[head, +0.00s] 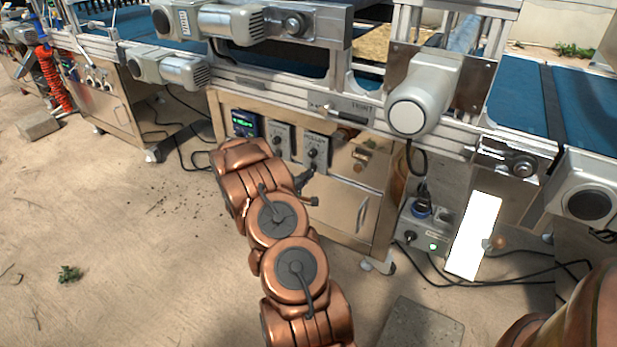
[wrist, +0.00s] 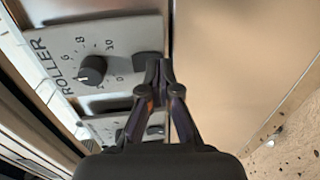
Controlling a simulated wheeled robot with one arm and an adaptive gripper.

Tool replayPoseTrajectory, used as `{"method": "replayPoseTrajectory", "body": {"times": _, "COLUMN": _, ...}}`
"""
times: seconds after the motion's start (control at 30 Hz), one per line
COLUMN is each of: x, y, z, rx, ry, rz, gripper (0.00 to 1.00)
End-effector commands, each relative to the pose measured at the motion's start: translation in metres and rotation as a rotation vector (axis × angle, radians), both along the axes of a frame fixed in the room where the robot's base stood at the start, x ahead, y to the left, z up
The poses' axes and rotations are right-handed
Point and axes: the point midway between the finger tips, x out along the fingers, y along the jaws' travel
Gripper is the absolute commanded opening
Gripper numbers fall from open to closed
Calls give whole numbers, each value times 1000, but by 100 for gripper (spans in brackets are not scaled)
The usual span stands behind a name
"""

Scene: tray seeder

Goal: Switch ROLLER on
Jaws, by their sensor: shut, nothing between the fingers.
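The ROLLER panel (wrist: 115,42) fills the upper left of the wrist view, turned sideways, with its label, scale and black dial (wrist: 92,70). A dark rocker-like switch (wrist: 147,62) sits at the panel's edge, partly behind my fingertips. My gripper (wrist: 158,72) is shut and empty, with its tips right at that switch; I cannot tell whether they touch it or which way it is set. In the head view the ROLLER panel (head: 317,142) is on the cabinet front, and my gripper (head: 305,179) is below it, partly hidden by my arm.
A second dial panel (head: 279,136) and a lit display (head: 245,124) sit left of ROLLER on the cabinet (head: 345,190). Motors and the conveyor frame overhang the cabinet. A power box (head: 421,236) with a green light and cables stands at right. Sandy ground at left is mostly clear.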

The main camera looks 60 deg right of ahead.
Motion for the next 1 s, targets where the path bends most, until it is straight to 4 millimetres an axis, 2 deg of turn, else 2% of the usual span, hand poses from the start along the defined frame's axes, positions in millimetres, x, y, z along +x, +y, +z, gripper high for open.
{"method": "replayPoseTrajectory", "body": {"times": 0.2, "x": 0, "y": -7, "z": 0, "rx": -1, "ry": -1, "rz": 0, "gripper": 0}}
{"method": "replayPoseTrajectory", "body": {"times": 1.0, "x": 2, "y": -11, "z": 0, "rx": -44, "ry": -6, "rz": 1, "gripper": 0}}
